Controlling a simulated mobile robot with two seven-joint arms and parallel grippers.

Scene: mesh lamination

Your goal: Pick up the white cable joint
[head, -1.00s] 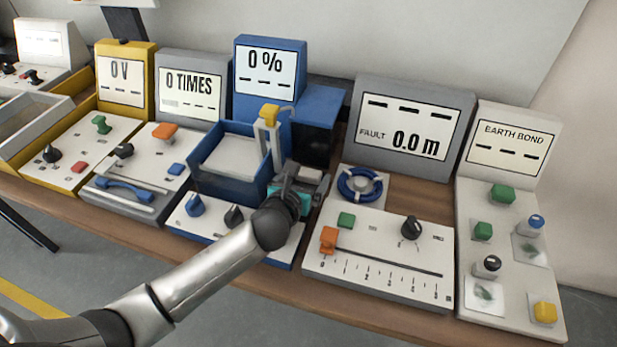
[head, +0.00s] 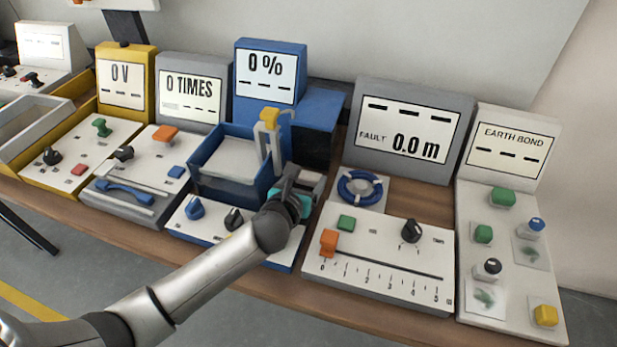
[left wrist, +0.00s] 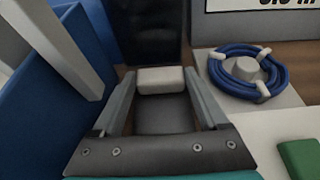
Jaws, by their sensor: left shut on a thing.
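The white cable joint (left wrist: 160,80) is a small pale block with rounded edges. In the left wrist view it sits between the two fingertips of my left gripper (left wrist: 161,95), which is shut on it. In the head view my left gripper (head: 308,181) is beside the right wall of the blue open-topped tank (head: 262,187), with the joint (head: 310,179) partly hidden by the fingers. I cannot tell whether the joint still touches a surface under it. My right gripper is not in view.
A blue cable coil (head: 360,188) lies close to the right of my left gripper. A yellow-topped post (head: 270,125) rises on the tank's right side.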

